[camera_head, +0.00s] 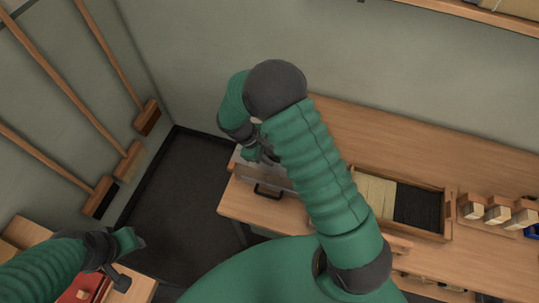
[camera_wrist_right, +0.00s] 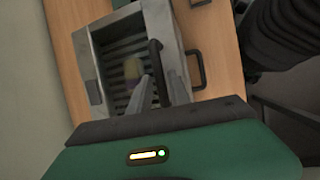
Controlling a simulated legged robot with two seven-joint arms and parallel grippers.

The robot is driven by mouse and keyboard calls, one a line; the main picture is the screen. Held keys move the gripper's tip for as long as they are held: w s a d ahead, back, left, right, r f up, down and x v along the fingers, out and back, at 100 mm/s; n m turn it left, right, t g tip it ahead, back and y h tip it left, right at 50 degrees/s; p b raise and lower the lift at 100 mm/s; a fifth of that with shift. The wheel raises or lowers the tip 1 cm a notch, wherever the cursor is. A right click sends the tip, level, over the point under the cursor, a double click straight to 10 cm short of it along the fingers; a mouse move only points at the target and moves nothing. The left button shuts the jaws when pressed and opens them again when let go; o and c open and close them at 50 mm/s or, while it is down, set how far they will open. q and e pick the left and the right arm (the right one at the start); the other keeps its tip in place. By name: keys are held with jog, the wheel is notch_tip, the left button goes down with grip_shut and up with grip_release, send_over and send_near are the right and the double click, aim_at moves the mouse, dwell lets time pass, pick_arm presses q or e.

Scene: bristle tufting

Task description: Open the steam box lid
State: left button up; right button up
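The steam box (camera_head: 280,178) is a grey metal box at the left end of the bench, partly hidden by my right arm. I cannot tell how far the lid is raised. A second black handle (camera_wrist_right: 199,72) is on the box's side. My left gripper (camera_head: 124,262) is at lower left, away from the box; its fingers are unclear.
A wooden tray (camera_head: 447,215) with pale and black bristles sits on the bench (camera_head: 400,147) right of the box. Several brush blocks (camera_head: 497,210) stand farther right. Long-handled brooms (camera_head: 130,160) hang on the left wall. A red thing (camera_head: 80,292) lies below my left gripper.

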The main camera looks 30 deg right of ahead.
grip_shut()
jog(key=shift+w, duration=0.1)
dwell(1.0)
